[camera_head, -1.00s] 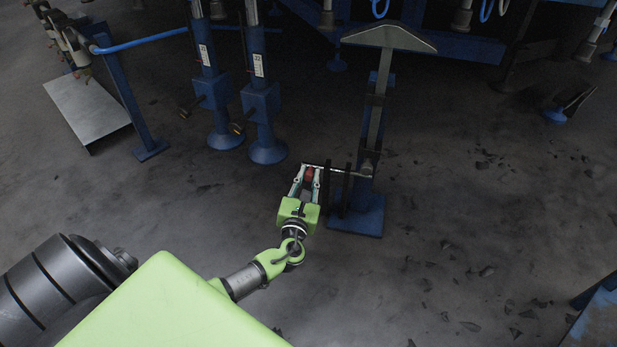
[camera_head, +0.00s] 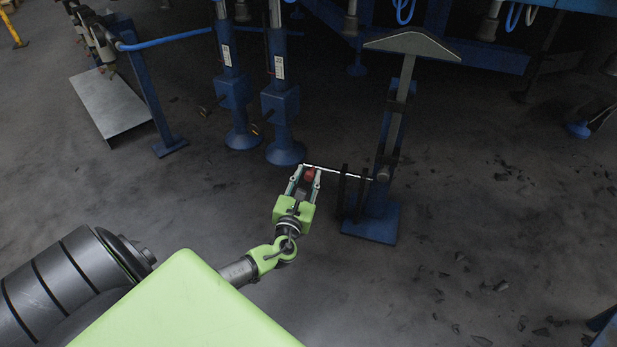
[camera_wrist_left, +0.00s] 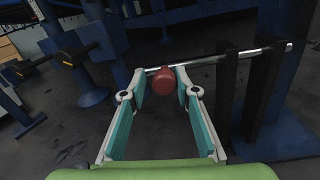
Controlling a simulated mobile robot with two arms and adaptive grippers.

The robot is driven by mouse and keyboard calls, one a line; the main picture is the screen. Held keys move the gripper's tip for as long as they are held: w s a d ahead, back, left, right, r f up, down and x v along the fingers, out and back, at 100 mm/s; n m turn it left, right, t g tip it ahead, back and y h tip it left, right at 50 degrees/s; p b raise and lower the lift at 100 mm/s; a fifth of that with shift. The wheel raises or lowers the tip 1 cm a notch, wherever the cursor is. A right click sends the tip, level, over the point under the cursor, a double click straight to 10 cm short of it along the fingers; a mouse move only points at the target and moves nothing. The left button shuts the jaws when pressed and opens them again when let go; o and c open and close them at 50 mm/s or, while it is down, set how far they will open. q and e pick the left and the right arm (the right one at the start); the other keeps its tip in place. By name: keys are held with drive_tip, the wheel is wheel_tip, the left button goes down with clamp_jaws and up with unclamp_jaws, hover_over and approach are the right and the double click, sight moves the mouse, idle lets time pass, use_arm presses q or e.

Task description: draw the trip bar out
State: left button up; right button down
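The trip bar (camera_head: 337,171) is a thin bright rod with a red knob (camera_head: 310,174) near its left end. It runs roughly level through dark upright plates (camera_head: 343,191) on the blue stand (camera_head: 375,226). My left gripper (camera_head: 306,170) is at the knob, left of the plates. In the left wrist view the red knob (camera_wrist_left: 166,82) sits between my spread fingertips (camera_wrist_left: 161,74). A gap shows on its left; the right fingertip is close to it, and contact is unclear. The rod (camera_wrist_left: 215,57) crosses at the fingertips. My right gripper is not in view.
A tall lever with a wide grey head (camera_head: 412,43) rises from the stand. Two blue columns (camera_head: 284,112) stand behind my gripper. A grey sloped plate (camera_head: 109,103) is at the far left. The floor right of the stand has scattered dark flakes.

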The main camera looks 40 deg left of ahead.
use_arm(q)
drive_tip(key=v, duration=1.2)
idle(0.3)
